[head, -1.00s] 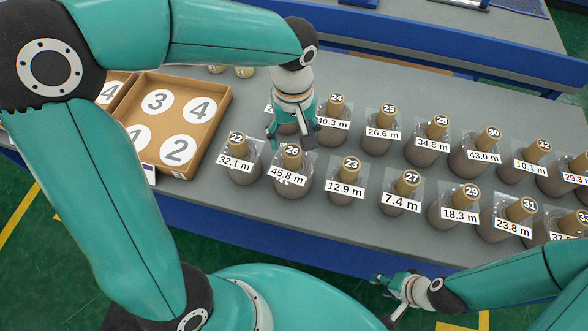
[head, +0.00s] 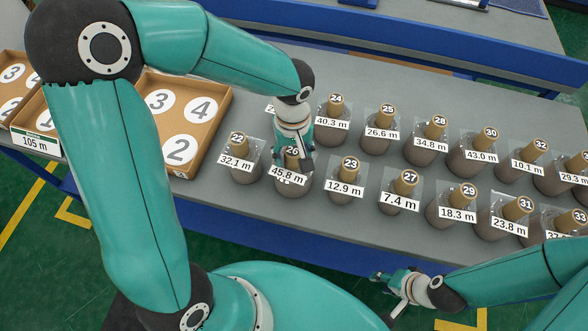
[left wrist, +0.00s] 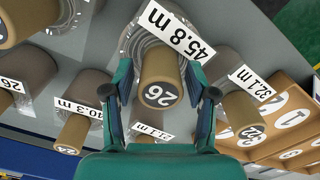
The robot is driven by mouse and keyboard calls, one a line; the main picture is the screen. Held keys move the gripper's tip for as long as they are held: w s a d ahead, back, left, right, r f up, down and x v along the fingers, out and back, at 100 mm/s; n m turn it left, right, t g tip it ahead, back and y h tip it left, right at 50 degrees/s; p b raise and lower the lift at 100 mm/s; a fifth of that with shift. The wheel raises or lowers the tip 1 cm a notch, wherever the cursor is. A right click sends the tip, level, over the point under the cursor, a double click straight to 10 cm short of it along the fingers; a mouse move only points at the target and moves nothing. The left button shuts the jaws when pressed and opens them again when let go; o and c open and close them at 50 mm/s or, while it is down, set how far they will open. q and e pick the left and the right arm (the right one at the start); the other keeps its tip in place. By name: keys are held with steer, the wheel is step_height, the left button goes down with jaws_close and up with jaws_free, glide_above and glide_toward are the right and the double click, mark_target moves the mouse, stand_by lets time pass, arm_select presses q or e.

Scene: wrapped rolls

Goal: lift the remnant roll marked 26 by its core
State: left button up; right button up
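The roll marked 26 (head: 291,189) is a wrapped brown roll with a tan core and a 45.8 m label, upright on the grey table. In the left wrist view its core (left wrist: 161,72) points up at the camera, with the number on its end. My left gripper (head: 293,164) is over this roll and partly hides its core in the head view. In the left wrist view my left gripper (left wrist: 159,85) is open, one finger on each side of the core, with gaps visible. My right gripper (head: 380,279) is low in front of the table, away from the rolls; its opening is too small to judge.
Roll 22 (head: 243,172) and roll 23 (head: 342,190) stand close on either side. Roll 24 (head: 329,133) and another roll stand behind. More rolls extend right. Brown trays with numbered circles (head: 212,129) are at left.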

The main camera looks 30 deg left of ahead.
arm_select(q)
jaws_close()
steer(key=shift+r, duration=0.1)
